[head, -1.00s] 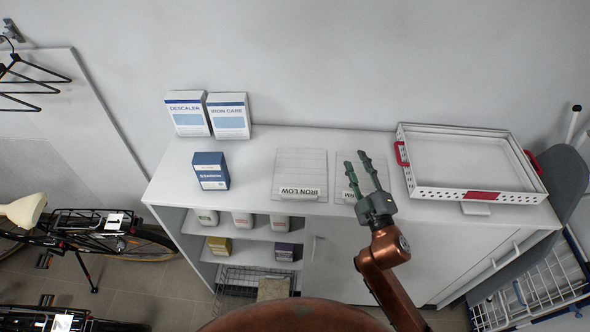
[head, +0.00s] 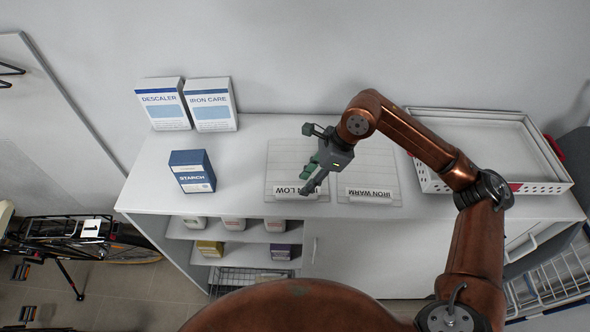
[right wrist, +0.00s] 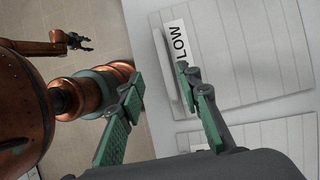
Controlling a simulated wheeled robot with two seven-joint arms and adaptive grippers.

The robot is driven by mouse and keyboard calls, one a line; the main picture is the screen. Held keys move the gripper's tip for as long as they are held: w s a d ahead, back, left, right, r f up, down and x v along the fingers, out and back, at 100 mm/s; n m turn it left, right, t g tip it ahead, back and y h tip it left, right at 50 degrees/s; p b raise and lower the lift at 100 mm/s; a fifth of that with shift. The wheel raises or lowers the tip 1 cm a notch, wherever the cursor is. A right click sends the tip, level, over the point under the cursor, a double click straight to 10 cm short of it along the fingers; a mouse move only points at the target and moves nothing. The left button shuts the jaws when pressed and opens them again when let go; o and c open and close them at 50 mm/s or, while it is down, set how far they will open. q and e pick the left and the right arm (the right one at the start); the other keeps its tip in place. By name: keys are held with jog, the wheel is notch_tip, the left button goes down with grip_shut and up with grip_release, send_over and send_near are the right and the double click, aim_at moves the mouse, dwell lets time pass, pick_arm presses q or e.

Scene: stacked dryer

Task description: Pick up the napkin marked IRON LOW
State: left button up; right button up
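The napkin marked IRON LOW (head: 283,155) is a flat pale striped cloth on the cabinet top, its front label partly hidden by my right gripper in the head view. Its LOW label (right wrist: 179,43) shows in the right wrist view. My right gripper (head: 308,160) is over the napkin's right part; it also shows in the right wrist view (right wrist: 163,90). Its green-padded fingers are apart with nothing between them. One finger is close to the label edge; contact cannot be told. My left gripper (right wrist: 82,42) shows small in the right wrist view, fingers apart and empty.
The IRON WARM napkin (head: 368,165) lies just right. A white tray (head: 433,183) stands farther right, behind my right arm. A blue starch box (head: 192,172) stands left, with DESCALER (head: 162,104) and IRON CARE (head: 211,105) boxes behind. Open shelves (head: 235,235) are below.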

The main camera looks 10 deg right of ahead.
aim_at(298, 195)
jog(key=shift+w+d+f+h, duration=0.2)
jog(key=shift+d+h, duration=0.1)
jog(key=shift+d, duration=0.1)
jog(key=shift+a+f, duration=0.1)
jog(key=shift+f, duration=0.25)
jog(key=p+x, duration=0.3)
jog(key=x, duration=0.3)
jog(key=shift+a, duration=0.15)
jog(key=shift+w+a+f, duration=0.1)
jog(key=shift+a+f, duration=0.05)
jog(key=shift+f, duration=0.2)
jog(key=shift+c, duration=0.4)
grip_shut()
